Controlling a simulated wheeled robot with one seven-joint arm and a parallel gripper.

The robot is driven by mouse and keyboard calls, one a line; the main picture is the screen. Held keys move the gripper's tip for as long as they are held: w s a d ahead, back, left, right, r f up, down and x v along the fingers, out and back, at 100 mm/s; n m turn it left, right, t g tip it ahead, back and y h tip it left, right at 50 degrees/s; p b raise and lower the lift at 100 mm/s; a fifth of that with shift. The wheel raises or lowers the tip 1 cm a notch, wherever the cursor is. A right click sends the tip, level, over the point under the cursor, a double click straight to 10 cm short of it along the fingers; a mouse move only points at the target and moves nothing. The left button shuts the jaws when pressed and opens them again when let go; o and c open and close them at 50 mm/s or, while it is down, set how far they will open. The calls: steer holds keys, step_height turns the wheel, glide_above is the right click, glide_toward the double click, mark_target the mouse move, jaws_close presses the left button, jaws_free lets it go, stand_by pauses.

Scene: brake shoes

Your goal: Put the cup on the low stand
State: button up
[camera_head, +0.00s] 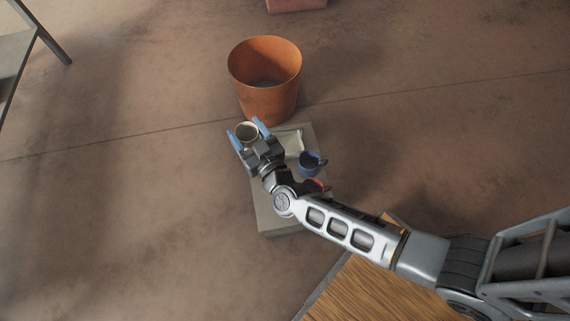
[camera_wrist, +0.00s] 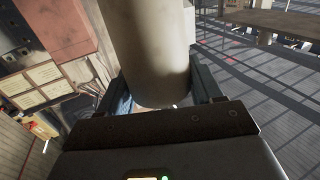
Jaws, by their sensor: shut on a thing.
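My gripper (camera_head: 246,131) is shut on a pale grey-beige cup (camera_head: 247,130), its blue fingers on either side of it. The cup's open rim faces up toward the head camera. In the wrist view the cup (camera_wrist: 155,55) is a large pale cylinder between my two fingers (camera_wrist: 160,92). The low stand appears to be the flat grey slab (camera_head: 266,216) on the floor below my arm. The cup is over or near its far left corner; I cannot tell the height of the gap. My wrist and forearm hide part of the slab.
A blue mug (camera_head: 309,163) and a partly hidden red item (camera_head: 316,185) are at the slab's right side. An orange bin (camera_head: 265,95) stands just beyond the slab. A wooden surface (camera_head: 360,285) lies at the lower right.

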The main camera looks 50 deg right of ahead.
steer(key=d+f+m+g+h+b, duration=0.2)
steer(key=d+f+m+h+b, duration=0.15)
steer(key=f+b, duration=0.75)
steer(key=shift+n+h, duration=0.35)
steer(key=shift+s+a+f+b, duration=0.9)
steer(key=shift+s+f, duration=0.7)
steer(key=shift+f, duration=0.55)
steer(key=shift+s+a+f+b, duration=0.85)
steer(key=shift+s+f, duration=0.7)
steer(key=shift+f, duration=0.6)
steer(key=shift+s+a+f+b, duration=0.9)
steer(key=shift+s+f, duration=0.7)
steer(key=shift+f, duration=0.55)
steer(key=shift+f, duration=0.1)
steer(key=shift+f, duration=0.1)
steer(key=o, duration=1.1)
steer(key=shift+c, duration=0.2)
steer(key=shift+a+r, duration=0.1)
steer(key=shift+r, duration=0.15)
steer(key=p+v, duration=0.2)
steer(key=v, duration=1)
steer(key=shift+f, duration=0.2)
